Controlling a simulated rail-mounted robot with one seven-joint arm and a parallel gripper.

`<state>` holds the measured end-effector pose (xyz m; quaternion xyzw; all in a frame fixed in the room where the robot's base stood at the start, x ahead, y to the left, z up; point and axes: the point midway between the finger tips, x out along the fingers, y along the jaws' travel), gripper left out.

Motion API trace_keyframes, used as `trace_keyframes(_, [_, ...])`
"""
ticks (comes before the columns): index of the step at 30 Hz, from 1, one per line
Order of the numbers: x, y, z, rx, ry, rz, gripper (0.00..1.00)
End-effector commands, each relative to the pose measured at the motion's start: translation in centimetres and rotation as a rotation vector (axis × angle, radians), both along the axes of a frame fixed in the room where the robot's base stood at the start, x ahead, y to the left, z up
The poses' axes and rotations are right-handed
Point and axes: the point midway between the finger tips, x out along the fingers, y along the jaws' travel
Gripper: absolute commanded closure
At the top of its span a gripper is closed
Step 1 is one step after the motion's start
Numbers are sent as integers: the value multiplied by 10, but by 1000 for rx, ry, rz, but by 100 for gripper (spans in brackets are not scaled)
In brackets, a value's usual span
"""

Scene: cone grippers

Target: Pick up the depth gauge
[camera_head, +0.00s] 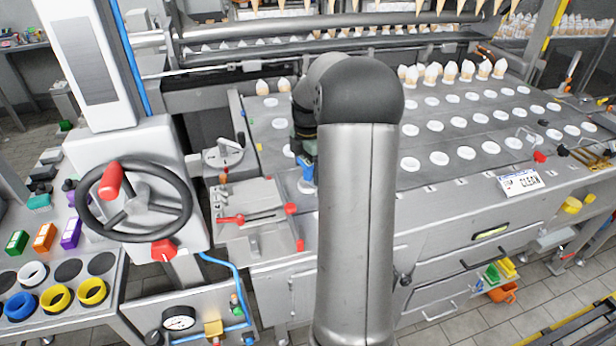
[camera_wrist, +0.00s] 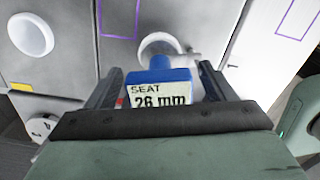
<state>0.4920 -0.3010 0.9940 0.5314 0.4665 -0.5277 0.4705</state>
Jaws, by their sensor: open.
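The depth gauge appears to be the blue block (camera_wrist: 175,75) with a white label reading "SEAT 26 mm" in the wrist view. Its narrower blue end meets a white ring, with a grey rod or handle beside it. My gripper (camera_wrist: 160,68) is open, with one dark finger on each side of the block. Gaps show between the fingers and the block, so it is not clasped. In the head view a small blue part (camera_head: 307,172) shows below my gripper, and my arm hides most of the area around it.
White rings (camera_head: 438,158) sit in rows across the grey deck, with several cones (camera_head: 448,72) at the back. A steel fixture with red knobs (camera_head: 291,209) stands to the left, near a handwheel (camera_head: 135,207). A "CLEAN" sign (camera_head: 520,182) lies at the right front edge.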

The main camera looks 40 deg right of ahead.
Motion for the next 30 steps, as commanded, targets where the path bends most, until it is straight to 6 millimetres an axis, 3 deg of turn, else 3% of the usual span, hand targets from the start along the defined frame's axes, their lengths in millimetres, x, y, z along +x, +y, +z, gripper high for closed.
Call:
trace_keyframes(4, [0,0,0,0,0,0,26])
trace_keyframes(9, [0,0,0,0,0,0,74])
trace_keyframes(12, [0,0,1,-1,-1,0,83])
trace_keyframes(22, [0,-1,6,-2,-3,0,83])
trace_keyframes(30, [-2,-1,35,-3,-4,-1,83])
